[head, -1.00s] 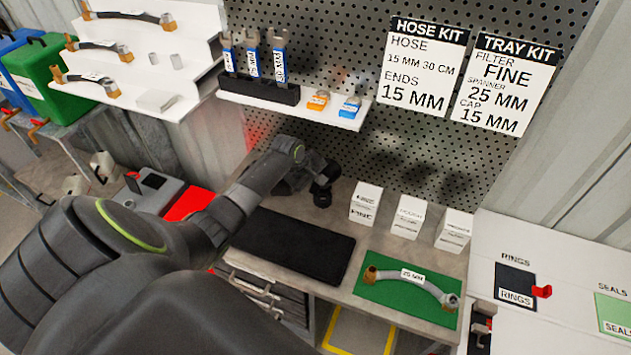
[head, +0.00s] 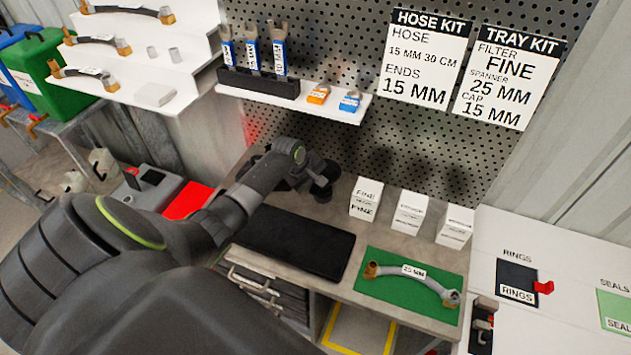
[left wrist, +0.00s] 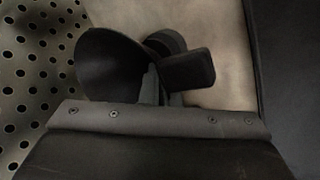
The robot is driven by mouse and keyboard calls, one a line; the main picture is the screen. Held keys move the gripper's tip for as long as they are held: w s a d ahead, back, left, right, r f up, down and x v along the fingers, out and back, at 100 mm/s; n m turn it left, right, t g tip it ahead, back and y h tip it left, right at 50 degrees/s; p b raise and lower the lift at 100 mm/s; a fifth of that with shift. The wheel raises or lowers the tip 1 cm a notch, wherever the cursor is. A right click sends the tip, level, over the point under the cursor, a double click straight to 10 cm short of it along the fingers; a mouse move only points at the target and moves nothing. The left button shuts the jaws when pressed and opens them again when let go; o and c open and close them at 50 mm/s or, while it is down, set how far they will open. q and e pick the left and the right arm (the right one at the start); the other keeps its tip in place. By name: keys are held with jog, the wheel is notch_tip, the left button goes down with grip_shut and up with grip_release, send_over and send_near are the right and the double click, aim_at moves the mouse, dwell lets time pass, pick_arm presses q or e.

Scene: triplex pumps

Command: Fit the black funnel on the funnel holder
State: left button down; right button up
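My left gripper (head: 308,180) is low over the back of the grey bench, near the pegboard. The black funnel (left wrist: 108,62) shows as a wide dark flared shape left of centre in the left wrist view. One dark finger pad (left wrist: 187,70) shows beside it; the other finger is hidden. The gripper appears shut on the funnel. A round black part (left wrist: 166,42) shows just beyond the pad; I cannot tell whether it is the funnel holder or part of the funnel. In the head view these dark parts (head: 322,188) merge at the gripper. My right gripper is not in view.
A black mat (head: 295,243) lies in front of the gripper. White boxes (head: 365,199) stand to its right. A green mat (head: 385,292) carries a hose (head: 415,272). A shelf (head: 330,108) with tools hangs above on the pegboard (head: 340,40).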

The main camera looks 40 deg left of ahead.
pick_arm(q)
jog(key=shift+f+b, duration=0.3)
jog(key=shift+f, duration=0.4)
jog(key=c, duration=1.6)
grip_release()
jog(key=shift+r, duration=0.15)
jog(key=b+v, duration=0.1)
jog(key=v, duration=1.6)
jog(key=shift+s+b, duration=0.1)
jog(key=shift+b, duration=0.2)
